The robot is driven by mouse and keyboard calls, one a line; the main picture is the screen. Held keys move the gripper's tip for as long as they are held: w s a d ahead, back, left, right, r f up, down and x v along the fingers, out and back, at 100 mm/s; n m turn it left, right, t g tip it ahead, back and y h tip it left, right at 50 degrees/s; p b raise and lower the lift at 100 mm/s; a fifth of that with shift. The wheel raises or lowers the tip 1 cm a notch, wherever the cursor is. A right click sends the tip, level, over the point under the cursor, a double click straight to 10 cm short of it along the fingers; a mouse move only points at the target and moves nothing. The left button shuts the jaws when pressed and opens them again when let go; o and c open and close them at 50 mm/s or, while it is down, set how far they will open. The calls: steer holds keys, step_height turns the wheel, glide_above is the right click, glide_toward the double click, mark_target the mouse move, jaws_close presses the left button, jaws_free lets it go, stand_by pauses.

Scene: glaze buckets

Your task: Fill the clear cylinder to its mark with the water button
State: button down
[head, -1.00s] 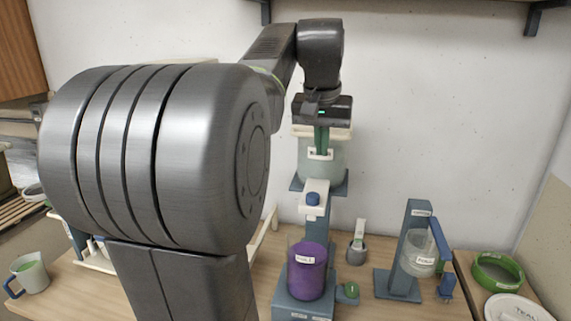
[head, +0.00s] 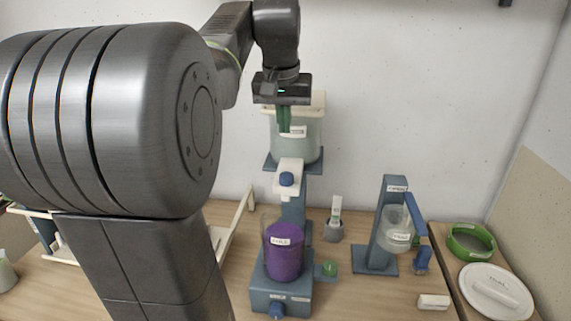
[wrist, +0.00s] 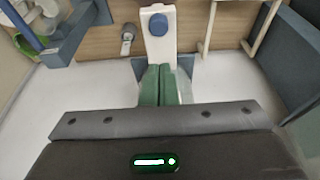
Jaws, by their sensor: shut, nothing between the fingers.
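The blue water button (head: 286,179) sits on the white spout block (head: 289,165) in front of a pale, cloudy tank (head: 308,145). My gripper (head: 284,130) has its green fingers together and empty, pointing down above and behind the button, in front of the tank. In the wrist view the fingers (wrist: 158,86) are apart from the button (wrist: 158,24). Another clear vessel (head: 396,232) hangs on a blue stand at right. No fill mark is readable.
A small grey cup with a white-handled tool (head: 334,225) stands between the base and the right stand (head: 376,262). A wooden rack (head: 237,220) is at left.

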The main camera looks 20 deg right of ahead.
mark_target(286, 174)
steer(key=x, duration=0.7)
steer(key=p+x, duration=0.1)
steer(key=x, duration=0.3)
steer(key=shift+s+a+f, duration=0.1)
steer(key=shift+s, duration=0.25)
steer(key=shift+f, duration=0.55)
